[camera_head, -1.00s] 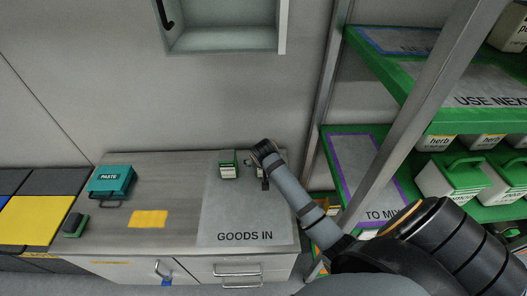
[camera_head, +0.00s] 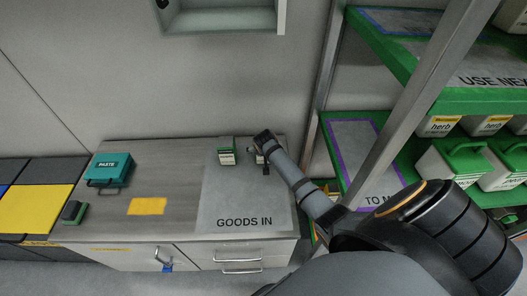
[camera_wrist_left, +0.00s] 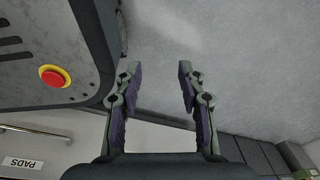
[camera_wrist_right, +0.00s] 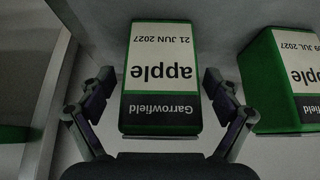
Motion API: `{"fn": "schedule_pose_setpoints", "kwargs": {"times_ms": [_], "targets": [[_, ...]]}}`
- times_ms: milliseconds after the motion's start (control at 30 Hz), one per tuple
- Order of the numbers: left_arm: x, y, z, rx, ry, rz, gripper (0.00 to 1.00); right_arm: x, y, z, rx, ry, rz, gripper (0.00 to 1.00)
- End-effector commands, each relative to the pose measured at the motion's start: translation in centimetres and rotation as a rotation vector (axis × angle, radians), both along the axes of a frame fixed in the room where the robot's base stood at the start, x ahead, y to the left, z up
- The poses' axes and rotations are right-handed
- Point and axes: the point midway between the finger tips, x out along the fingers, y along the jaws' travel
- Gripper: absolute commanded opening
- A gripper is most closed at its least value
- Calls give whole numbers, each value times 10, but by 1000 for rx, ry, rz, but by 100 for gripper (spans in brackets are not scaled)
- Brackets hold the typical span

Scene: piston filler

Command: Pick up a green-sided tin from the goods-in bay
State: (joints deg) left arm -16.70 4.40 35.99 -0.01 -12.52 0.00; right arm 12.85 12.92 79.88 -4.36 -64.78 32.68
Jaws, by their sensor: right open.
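My right gripper (camera_wrist_right: 158,98) is open, with its fingers on either side of a tin (camera_wrist_right: 160,65). This tin has green sides and a label with upside-down print reading apple, Garrowfield and 21 JUN 2027. I cannot tell whether the fingers touch it. A second green-sided tin (camera_wrist_right: 285,85), dated JUL 2027, stands to the right in that view. In the head view, that second tin (camera_head: 227,156) stands on the goods-in bay (camera_head: 235,195), left of my right gripper (camera_head: 262,146), which mostly hides the first tin. My left gripper (camera_wrist_left: 157,75) is open and empty, away from the bay.
A teal PASTE box (camera_head: 110,170), a dark green-edged object (camera_head: 74,212) and a yellow patch (camera_head: 148,206) are on the counter's left. Green shelving (camera_head: 365,155) with a metal post (camera_head: 420,110) stands close on the right. A red button (camera_wrist_left: 54,76) shows in the left wrist view.

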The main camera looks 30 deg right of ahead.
Motion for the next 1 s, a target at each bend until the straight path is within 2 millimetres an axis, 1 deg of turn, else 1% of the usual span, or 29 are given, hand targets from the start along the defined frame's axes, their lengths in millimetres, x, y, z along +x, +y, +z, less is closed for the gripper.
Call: {"fn": "schedule_pose_setpoints", "kwargs": {"times_ms": [33, 100, 300, 867, 900, 1000], "targets": [[-3, 0, -3, 0, 5, 0, 40, 3, -1, -5, 0, -1, 1, 91], [-7, 0, -4, 0, 11, 1, 40, 4, -2, -8, 0, 0, 0, 91], [-13, 0, -4, 1, 20, 0, 40, 5, -2, -8, 0, -1, 1, 91], [-13, 3, -4, 4, 20, 0, 40, 4, -2, -8, 0, 0, 1, 14], [-13, 3, -4, 4, 20, 0, 40, 4, -2, -9, 0, 0, 1, 12], [-12, 3, -4, 4, 19, 0, 40, 4, -2, -9, 0, 0, 1, 12]]}}
